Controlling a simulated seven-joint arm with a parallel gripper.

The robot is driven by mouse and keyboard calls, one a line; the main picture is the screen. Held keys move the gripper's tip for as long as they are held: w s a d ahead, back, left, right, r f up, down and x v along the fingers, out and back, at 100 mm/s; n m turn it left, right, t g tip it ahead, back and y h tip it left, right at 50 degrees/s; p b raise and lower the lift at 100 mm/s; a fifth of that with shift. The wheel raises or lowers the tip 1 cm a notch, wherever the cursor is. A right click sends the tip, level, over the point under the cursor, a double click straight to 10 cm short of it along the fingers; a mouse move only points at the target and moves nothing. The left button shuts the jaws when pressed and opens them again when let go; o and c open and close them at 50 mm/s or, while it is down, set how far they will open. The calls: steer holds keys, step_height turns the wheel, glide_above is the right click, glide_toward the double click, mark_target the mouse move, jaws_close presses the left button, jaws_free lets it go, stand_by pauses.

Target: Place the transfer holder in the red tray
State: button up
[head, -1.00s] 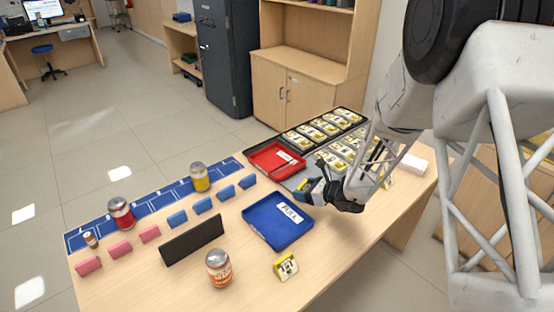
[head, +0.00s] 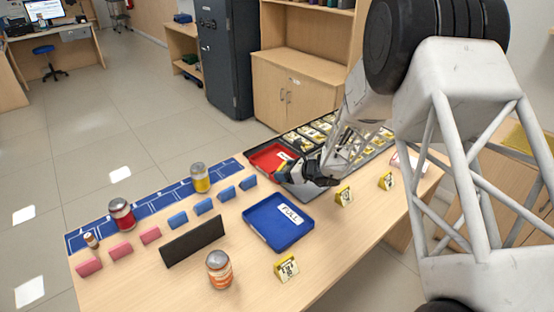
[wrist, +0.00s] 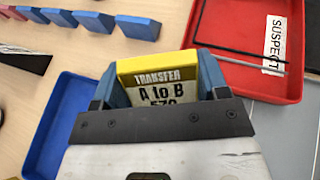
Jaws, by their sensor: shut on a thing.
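My gripper (head: 284,174) is shut on the transfer holder, a yellow-topped block (wrist: 155,65) whose white face reads "TRANSFER A to B" in the wrist view. The blue fingers sit on either side of it. The red tray (wrist: 228,28) lies at the upper right of the wrist view, with a white label reading "SUSPECT". In the head view, the red tray (head: 262,158) is just beyond and left of my gripper, which partly hides its near right side. The held holder is mostly hidden by my gripper there.
A blue tray (head: 262,229) labelled "FULL" lies nearer on the counter. A dark rack (head: 327,115) of holders is behind. Blue and pink blocks, a black divider (head: 193,241) and several jars stand at left.

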glide_above(276, 164)
steer(key=shift+w+f, duration=0.1)
steer(key=shift+f, duration=0.65)
steer(key=shift+f, duration=0.1)
steer(key=shift+f, duration=1.65)
steer(key=shift+f, duration=0.3)
steer(key=o, duration=0.9)
steer(key=shift+r, duration=0.4)
steer(key=v, duration=1.2)
steer(key=shift+f, duration=0.1)
